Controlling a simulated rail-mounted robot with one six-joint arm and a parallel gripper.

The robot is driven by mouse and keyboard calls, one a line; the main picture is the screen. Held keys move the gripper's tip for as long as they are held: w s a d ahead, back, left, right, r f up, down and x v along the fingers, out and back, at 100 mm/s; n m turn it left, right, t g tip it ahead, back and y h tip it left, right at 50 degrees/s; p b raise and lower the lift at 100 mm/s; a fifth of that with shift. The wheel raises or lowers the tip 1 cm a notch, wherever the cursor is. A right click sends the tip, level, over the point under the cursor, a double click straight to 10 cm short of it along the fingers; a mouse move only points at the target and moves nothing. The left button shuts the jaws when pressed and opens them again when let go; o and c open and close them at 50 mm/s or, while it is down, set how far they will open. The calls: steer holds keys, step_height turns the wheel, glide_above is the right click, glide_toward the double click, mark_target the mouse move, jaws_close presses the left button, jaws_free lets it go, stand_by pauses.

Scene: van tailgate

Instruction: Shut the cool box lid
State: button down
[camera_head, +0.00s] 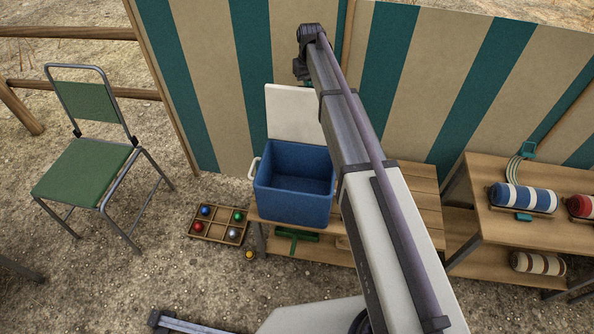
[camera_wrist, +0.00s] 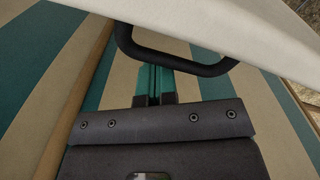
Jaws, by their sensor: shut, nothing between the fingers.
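The cool box (camera_head: 293,200) is blue and stands on a low wooden slatted bench with its inside showing. Its cream lid (camera_head: 292,115) stands raised, close to upright, at the back of the box. In the wrist view the lid (camera_wrist: 235,28) crosses the top, with a black loop handle (camera_wrist: 178,66) below its edge. My gripper (camera_head: 300,70) is above the lid's upper right edge. In the wrist view my gripper (camera_wrist: 155,72) is shut and empty, its fingertips close to the handle; I cannot tell whether they touch. My arm hides the lid's right edge.
A wooden tray (camera_head: 219,236) with coloured balls lies on the ground left of the bench (camera_head: 412,195). A green folding chair (camera_head: 82,170) stands at the left. Shelving with striped rolls (camera_head: 522,198) is at the right. A striped windbreak (camera_head: 420,70) stands behind the box.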

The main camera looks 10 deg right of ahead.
steer(key=s+a, duration=0.4)
steer(key=s, duration=0.8)
stand_by(1.0)
steer(key=shift+s, duration=0.1)
step_height(320, 180, up, 9)
steer(key=w+p, duration=0.1)
steer(key=p, duration=0.8)
steer(key=shift+d, duration=0.1)
stand_by(0.8)
